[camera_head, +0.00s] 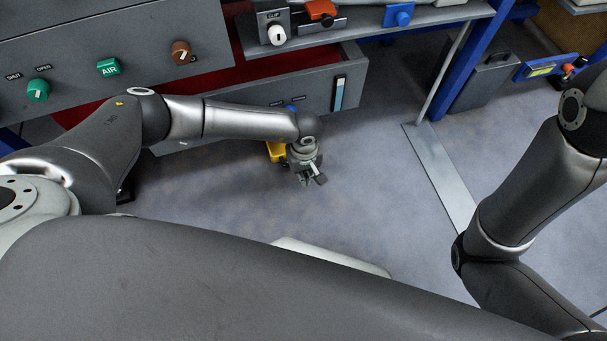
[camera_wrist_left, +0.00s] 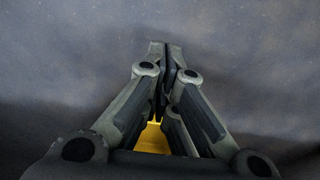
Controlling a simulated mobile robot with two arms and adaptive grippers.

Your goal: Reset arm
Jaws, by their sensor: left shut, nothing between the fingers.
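My left arm reaches in from the left in the head view, in front of the grey cabinet. Its gripper (camera_head: 307,181) hangs over the bare floor, pointing down. In the left wrist view the two fingers of the left gripper (camera_wrist_left: 166,58) are together with nothing between them. A yellow part (camera_head: 276,152) shows just behind the left wrist; it is partly hidden, and a yellow patch also shows between the finger links in the wrist view (camera_wrist_left: 154,140). My right arm stands folded at the right edge of the head view; its gripper is outside the picture.
A grey cabinet (camera_head: 215,50) carries a green AIR knob (camera_head: 108,68), a green shut/open knob (camera_head: 38,90) and a brown knob (camera_head: 181,52). A red-lined drawer (camera_head: 350,82) stands open beside my left forearm. A metal floor plate (camera_head: 440,172) lies right of clear floor.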

